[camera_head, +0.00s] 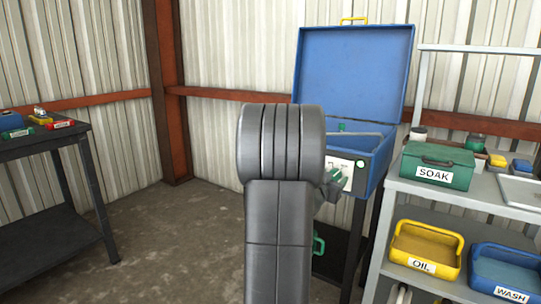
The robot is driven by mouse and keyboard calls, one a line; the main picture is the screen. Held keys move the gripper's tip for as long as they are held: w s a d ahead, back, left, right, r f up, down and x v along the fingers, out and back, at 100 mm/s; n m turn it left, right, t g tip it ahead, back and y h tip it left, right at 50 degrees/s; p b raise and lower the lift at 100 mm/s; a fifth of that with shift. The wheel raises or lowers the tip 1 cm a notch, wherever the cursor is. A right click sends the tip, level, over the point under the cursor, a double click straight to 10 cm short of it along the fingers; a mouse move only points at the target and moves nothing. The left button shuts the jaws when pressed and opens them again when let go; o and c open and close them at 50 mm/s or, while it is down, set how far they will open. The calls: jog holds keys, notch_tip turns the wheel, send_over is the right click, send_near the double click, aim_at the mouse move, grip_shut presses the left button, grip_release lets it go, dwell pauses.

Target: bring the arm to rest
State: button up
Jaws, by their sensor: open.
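My grey arm (280,200) stands upright in the middle of the head view and hides much of what lies behind it. Only a small part of my gripper (327,188) shows, past the arm's right edge, close to the front panel of a blue cabinet. My gripper is open, and I see nothing held in it. The fingertips are mostly hidden, so I cannot tell whether they touch the green knob (336,174) on the white panel (345,168).
The blue cabinet's lid (350,70) stands open. A grey shelf unit (460,196) at right carries a green SOAK box (437,168), a yellow OIL bin (424,250) and a blue WASH bin (507,272). A dark table (40,142) stands left. Floor (170,240) between is clear.

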jog(key=shift+n, duration=0.8)
jog(key=shift+p+v, duration=0.45)
jog(key=shift+v, duration=1.4)
